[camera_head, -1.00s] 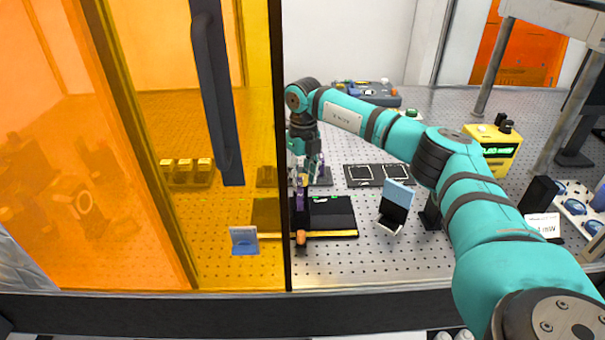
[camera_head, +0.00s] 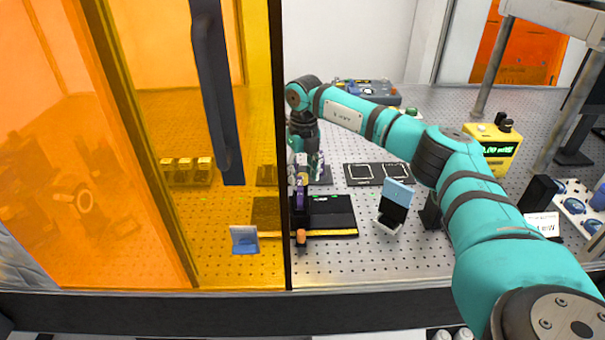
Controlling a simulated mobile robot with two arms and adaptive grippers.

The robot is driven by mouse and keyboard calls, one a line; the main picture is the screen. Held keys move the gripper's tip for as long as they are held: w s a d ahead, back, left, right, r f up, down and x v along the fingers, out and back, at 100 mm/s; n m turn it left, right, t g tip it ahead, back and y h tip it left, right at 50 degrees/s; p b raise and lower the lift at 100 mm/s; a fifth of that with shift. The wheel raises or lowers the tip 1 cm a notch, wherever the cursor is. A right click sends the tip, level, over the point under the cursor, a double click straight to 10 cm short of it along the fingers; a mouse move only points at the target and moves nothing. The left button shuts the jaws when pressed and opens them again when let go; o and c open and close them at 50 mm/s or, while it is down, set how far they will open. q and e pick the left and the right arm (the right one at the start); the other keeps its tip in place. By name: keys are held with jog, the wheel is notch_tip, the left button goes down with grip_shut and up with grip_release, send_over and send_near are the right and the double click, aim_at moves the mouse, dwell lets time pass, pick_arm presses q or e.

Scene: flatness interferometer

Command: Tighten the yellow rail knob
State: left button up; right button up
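The yellow rail (camera_head: 335,233) runs along the front edge of a black plate (camera_head: 335,212) on the perforated table. A small orange knob (camera_head: 301,238) sits at the rail's front, just right of the dark door edge. A purple upright part (camera_head: 301,196) stands directly behind the knob. My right gripper (camera_head: 298,180) points down at the purple part, above and behind the knob. Its fingertips are small and partly hidden by the door edge, so I cannot tell whether they are open or touch anything. My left gripper is not in view.
An orange see-through door (camera_head: 150,110) with a dark handle (camera_head: 217,95) covers the left side. A blue-faced stand (camera_head: 397,193) is right of the plate. A yellow meter (camera_head: 493,146) stands farther right. Bare table lies in front of the rail.

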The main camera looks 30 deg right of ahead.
aim_at(304, 175)
jog(key=shift+s+f, duration=0.1)
notch_tip(304, 175, up, 12)
dwell(0.6)
jog(key=shift+d, duration=0.1)
dwell(0.4)
